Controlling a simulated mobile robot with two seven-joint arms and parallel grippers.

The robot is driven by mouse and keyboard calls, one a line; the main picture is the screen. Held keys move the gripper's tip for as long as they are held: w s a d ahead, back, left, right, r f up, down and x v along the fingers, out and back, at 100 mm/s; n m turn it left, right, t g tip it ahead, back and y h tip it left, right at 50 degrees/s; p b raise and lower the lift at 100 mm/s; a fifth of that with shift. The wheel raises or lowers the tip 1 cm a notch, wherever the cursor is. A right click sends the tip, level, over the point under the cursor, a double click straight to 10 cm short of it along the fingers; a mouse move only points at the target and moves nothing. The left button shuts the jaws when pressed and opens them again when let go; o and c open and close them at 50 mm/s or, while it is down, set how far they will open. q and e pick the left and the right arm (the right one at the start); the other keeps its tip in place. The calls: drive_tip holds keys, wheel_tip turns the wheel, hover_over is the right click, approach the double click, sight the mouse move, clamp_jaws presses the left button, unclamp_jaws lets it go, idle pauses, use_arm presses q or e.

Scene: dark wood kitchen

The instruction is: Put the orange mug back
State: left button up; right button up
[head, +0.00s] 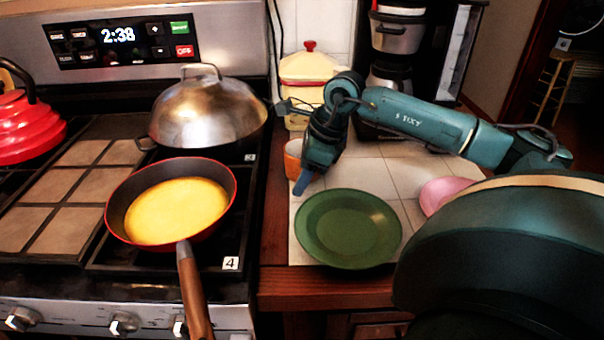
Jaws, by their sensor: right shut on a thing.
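The orange mug (292,158) stands on the tiled counter to the right of the stove, behind the green plate. My right gripper (303,183) reaches in from the right and points down at the mug's right side. It is shut on the mug, though the gripper body hides much of the mug and the exact contact. My left gripper is not in this view.
A green plate (348,228) and a pink dish (443,192) lie on the counter (362,178). A cream pot with a red knob (308,68) and a coffee maker (398,40) stand behind. A red pan (176,205) with yellow food, a domed lid (208,112) and a red kettle (28,125) occupy the stove.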

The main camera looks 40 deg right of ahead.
drive_tip(key=o, duration=1.3)
drive_tip(key=shift+f, duration=0.15)
drive_tip(key=shift+r, duration=0.35)
drive_tip(key=v, duration=1.1)
drive_tip(key=shift+s+d+r+p, duration=0.1)
drive_tip(key=shift+d+r+p, duration=0.05)
drive_tip(key=shift+r+p, duration=0.2)
